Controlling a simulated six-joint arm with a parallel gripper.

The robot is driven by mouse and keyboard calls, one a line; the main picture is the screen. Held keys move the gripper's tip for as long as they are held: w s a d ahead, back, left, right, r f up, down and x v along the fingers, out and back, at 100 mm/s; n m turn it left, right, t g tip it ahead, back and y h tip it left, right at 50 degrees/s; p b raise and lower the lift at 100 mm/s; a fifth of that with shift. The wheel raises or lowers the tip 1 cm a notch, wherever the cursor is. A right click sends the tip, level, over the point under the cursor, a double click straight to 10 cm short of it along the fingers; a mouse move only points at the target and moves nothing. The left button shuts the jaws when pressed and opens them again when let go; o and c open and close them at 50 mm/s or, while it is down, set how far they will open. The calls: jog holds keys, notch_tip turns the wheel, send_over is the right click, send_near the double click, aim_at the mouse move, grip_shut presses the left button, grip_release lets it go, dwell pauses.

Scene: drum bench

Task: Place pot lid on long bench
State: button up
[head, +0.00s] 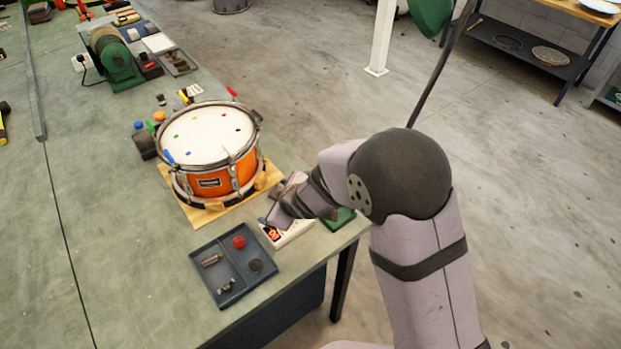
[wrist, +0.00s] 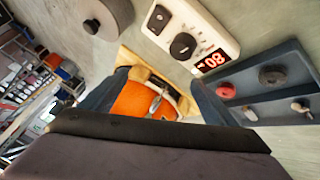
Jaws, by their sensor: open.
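I cannot make out a pot lid for certain in either view. The long bench (head: 120,225) is the green-topped table that fills the left of the head view. In the wrist view my gripper (wrist: 160,80) is open. Its fingers stand apart with nothing clearly held between them. The orange drum (wrist: 145,103) shows beyond the gap. My wrist hides part of the bench there.
The drum (head: 212,150) sits on a wooden board. Near it are a blue-grey tray (head: 205,255) with small parts and a white box with a red display (head: 298,233). A green grinder (head: 115,60) stands farther back. A shelf (head: 525,50) at upper right holds round discs. Bare bench lies left.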

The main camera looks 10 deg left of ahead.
jog(key=w+d+r+m+t+h, duration=0.15)
jog(key=w+d+m+t, duration=0.25)
jog(key=w+d+m, duration=0.45)
jog(key=shift+m+y, duration=0.25)
jog(key=shift+m, duration=0.7)
jog(key=shift+s+d+f+p+x, duration=0.15)
jog(key=shift+p+x, duration=0.35)
jog(key=shift+x, duration=0.35)
jog(key=shift+f+p+x, duration=0.2)
jog(key=shift+p+x, duration=0.35)
jog(key=shift+x, duration=0.35)
jog(key=shift+s+d+f+p+x, duration=0.15)
jog(key=shift+p+x, duration=0.35)
jog(key=shift+x, duration=0.35)
jog(key=c, duration=1.2)
jog(key=shift+r, duration=0.15)
notch_tip(320, 180, up, 18)
jog(key=b, duration=0.4)
jog(key=shift+a+b, duration=0.1)
jog(key=shift+b, duration=0.2)
